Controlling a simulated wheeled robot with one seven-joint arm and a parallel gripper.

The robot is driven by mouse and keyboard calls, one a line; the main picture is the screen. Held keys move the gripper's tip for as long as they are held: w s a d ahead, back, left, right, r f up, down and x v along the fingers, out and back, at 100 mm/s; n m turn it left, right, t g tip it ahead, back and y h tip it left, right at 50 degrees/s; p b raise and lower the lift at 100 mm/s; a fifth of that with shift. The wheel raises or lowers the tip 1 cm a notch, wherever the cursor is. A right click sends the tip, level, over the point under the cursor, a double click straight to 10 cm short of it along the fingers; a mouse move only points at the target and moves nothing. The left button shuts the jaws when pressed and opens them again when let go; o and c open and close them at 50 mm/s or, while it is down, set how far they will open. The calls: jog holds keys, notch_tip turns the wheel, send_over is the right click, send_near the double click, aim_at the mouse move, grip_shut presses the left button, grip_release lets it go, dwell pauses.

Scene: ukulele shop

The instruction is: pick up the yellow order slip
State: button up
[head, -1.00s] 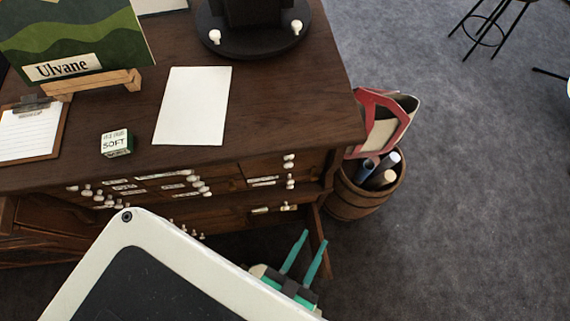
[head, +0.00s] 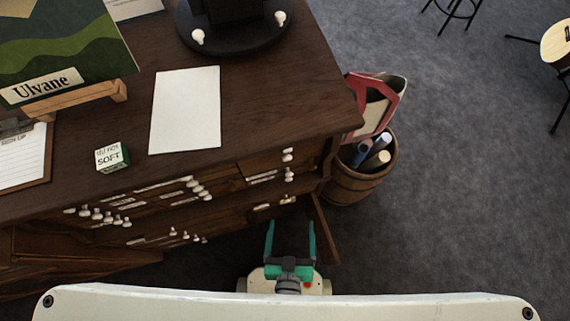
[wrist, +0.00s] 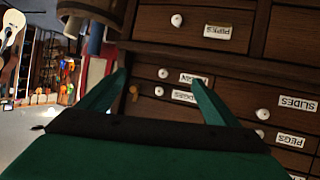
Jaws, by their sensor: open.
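I see no yellow slip in either view. A blank white sheet (head: 185,108) lies flat on the dark wooden cabinet top (head: 255,100). A clipboard with white paper (head: 22,160) lies at the left edge of the head view, partly cut off. My gripper (head: 291,226) is open and empty, its two green fingers apart, low in front of the cabinet. In the wrist view my gripper (wrist: 157,78) faces the cabinet's small labelled drawers, with nothing between the fingers.
A small "SOFT" box (head: 112,156) and an "Ulvane" picture on a wooden stand (head: 75,100) are on the cabinet top. A round black stand (head: 235,38) is at the back. An open wooden panel (head: 323,230) juts out beside my gripper.

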jog(key=w+d+f+g, duration=0.1)
jog(key=w+f+g, duration=0.3)
jog(key=f, duration=1.4)
jog(key=shift+w+a+f+n+g+y, duration=0.1)
jog(key=shift+w+a+f+n+y, duration=0.3)
jog(key=shift+w+f, duration=2.6)
jog(key=shift+w+a+f+n+g+y, duration=0.1)
jog(key=shift+w+a+f+n+y, duration=0.3)
jog(key=shift+w+f, duration=2.55)
jog(key=shift+w+a+f+n+g+y, duration=0.15)
jog(key=shift+w+a+f+y, duration=0.35)
jog(key=shift+w+f, duration=2.5)
jog(key=shift+s+f, duration=0.15)
jog(key=shift+f, duration=0.45)
jog(key=shift+s+f, duration=0.15)
jog(key=shift+f, duration=0.45)
jog(key=c, duration=1.1)
